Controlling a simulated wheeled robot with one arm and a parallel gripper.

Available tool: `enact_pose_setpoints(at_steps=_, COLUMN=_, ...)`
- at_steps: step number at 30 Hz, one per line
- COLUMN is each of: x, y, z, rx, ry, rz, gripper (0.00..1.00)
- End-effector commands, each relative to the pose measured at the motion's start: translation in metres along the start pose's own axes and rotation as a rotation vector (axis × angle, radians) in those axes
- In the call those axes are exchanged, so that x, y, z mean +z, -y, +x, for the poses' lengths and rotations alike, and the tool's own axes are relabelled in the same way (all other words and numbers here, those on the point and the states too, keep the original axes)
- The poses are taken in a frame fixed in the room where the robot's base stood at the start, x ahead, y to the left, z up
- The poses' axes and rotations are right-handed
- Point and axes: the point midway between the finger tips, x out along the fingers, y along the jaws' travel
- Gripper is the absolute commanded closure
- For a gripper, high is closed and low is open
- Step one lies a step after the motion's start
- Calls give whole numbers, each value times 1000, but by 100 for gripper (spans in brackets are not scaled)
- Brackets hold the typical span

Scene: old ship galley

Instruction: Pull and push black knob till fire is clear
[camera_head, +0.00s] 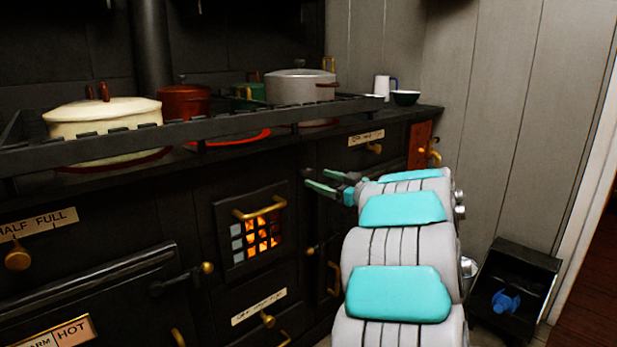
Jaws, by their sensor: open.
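The fire (262,236) glows orange behind a small barred window in a black stove door (228,212); the panes at its left look grey. A brass handle (259,209) crosses the top of the window. Below it, a brass knob (268,320) sits under a pale label plate (258,306) too small to read. No clearly black knob stands out; the round knobs I see look brass. My gripper (312,181) is open and empty, with green-tipped fingers pointing left, in front of the stove, up and right of the fire window. My arm hides part of the stove's right side.
A rail (200,130) runs along the stove top, with a cream pot (103,117), a red pot (184,101) and a grey pot (298,86) behind it. A black bin (514,285) stands on the floor at right, by the wall.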

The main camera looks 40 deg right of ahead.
Motion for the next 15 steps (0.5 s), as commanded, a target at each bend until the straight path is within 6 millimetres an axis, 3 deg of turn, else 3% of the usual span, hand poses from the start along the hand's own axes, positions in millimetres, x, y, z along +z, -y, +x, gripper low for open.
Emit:
enact_pose_setpoints(at_steps=6, x=1, y=0, z=34, rx=-1, ry=0, rz=-1, gripper=26)
enact_pose_setpoints(at_steps=15, x=0, y=-1, z=52, rx=3, ry=1, rz=-2, gripper=26)
